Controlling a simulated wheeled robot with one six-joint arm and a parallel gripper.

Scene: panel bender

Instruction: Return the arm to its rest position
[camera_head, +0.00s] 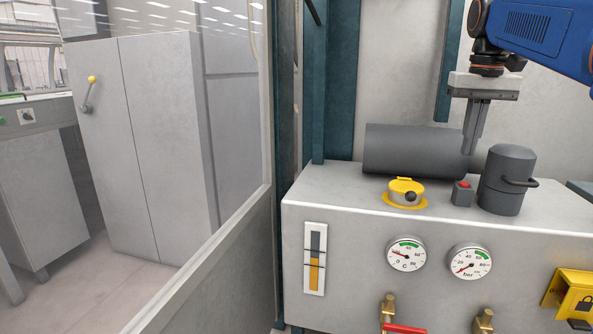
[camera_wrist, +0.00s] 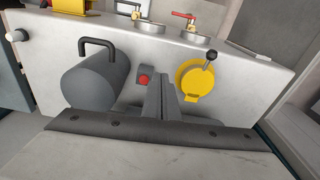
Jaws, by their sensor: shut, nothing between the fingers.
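My gripper (camera_head: 472,140) hangs from the blue arm (camera_head: 545,32) at the upper right of the head view, pointing down. Its fingers are together with nothing between them. It is above the grey cabinet top, in front of the dark horizontal cylinder (camera_head: 415,150) in the picture. In the wrist view my gripper (camera_wrist: 162,80) shows its closed fingers between the red button box (camera_wrist: 144,82) and the yellow cap (camera_wrist: 193,80). Whether the fingertips touch anything below cannot be told.
The cabinet (camera_head: 345,205) carries a dark canister with a handle (camera_head: 507,180), a yellow filler cap (camera_head: 405,192) and a red-buttoned box (camera_head: 462,193). Two gauges (camera_head: 406,253) and a level indicator (camera_head: 315,258) are on its front. Teal posts (camera_head: 340,80) stand behind. Floor shows at left.

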